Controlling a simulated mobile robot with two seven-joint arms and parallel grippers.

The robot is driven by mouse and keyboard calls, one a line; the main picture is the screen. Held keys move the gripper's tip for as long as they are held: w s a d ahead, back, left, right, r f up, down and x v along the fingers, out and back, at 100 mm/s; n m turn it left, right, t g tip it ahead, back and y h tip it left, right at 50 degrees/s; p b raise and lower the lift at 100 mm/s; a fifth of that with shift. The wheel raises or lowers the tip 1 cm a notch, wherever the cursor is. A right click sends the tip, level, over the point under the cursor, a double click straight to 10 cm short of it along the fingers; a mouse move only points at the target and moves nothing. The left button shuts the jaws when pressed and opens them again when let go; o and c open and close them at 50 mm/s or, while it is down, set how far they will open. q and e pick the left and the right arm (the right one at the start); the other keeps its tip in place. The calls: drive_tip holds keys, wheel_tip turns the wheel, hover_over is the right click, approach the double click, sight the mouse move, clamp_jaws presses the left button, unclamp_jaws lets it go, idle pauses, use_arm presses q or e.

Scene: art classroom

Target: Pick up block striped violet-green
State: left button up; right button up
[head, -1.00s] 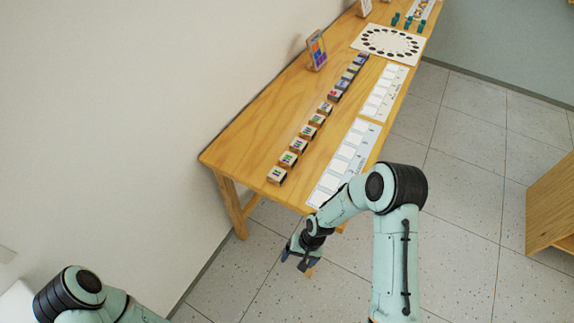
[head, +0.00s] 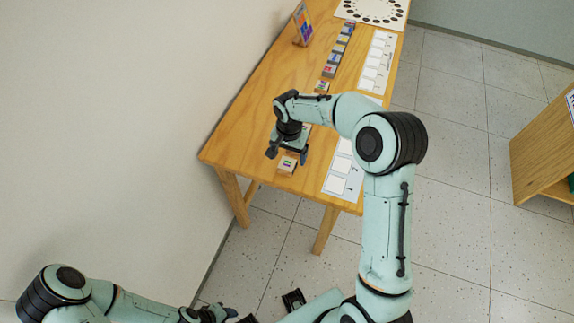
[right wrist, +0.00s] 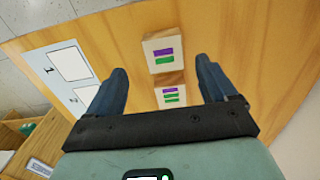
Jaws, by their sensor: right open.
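The block striped violet-green (right wrist: 163,50) is a pale wooden block with one violet and one green stripe on its top. In the right wrist view it lies on the table just past the fingertips, roughly centred between them. In the head view it appears as the end block (head: 287,166) of the row. My right gripper (head: 287,154) is open and empty above the row, its fingers pointing down; it also shows in the right wrist view (right wrist: 161,66). My left gripper (head: 222,313) is low at the bottom edge, its jaws unclear.
A similar block (right wrist: 171,96) with violet and green stripes lies close behind, between the fingers in the right wrist view. More blocks (head: 330,71) continue along the wooden table (head: 240,135). A white strip card (head: 343,172) lies to the right. The table's left part is bare.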

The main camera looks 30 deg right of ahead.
sight(287, 164)
drive_tip(key=f, duration=0.5)
drive_tip(key=shift+w+a+f, duration=0.2)
drive_tip(key=shift+w+f, duration=0.05)
drive_tip(key=shift+f, duration=0.1)
drive_tip(key=shift+s, duration=0.1)
drive_tip(key=c, duration=1.1)
drive_tip(key=shift+o, duration=0.2)
